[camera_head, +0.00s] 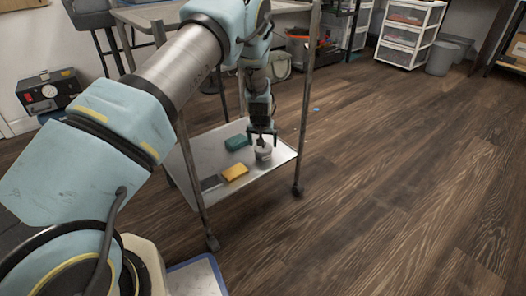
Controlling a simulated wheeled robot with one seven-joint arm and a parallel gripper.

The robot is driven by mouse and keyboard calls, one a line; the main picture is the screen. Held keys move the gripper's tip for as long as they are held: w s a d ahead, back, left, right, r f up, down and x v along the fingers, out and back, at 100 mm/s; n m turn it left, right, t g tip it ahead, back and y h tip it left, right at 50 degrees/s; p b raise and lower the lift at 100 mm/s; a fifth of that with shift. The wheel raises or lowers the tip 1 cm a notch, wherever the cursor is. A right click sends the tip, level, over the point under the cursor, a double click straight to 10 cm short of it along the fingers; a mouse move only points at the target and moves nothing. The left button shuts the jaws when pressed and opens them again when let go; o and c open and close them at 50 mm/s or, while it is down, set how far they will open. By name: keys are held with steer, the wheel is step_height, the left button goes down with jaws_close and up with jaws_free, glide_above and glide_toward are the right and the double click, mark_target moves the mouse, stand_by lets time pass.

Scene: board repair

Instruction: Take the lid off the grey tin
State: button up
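A small grey tin (263,155) stands upright on the lower shelf of the metal cart, near its right front corner. A dark part shows at its top, between my fingers; whether it is a knob on the lid is too small to tell. My gripper (262,137) points down just above the tin. Its two fingers look spread apart, one on each side of the tin's top. I cannot tell whether they touch it.
On the cart's lower shelf (284,153) lie a green block (237,142), a yellow block (235,172) and a dark flat item (211,183). Cart posts (306,100) stand close to my arm. Drawer units (409,35) stand at the back; the wooden floor at right is clear.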

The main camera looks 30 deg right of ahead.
steer(key=shift+x, duration=1.05)
steer(key=c, duration=1)
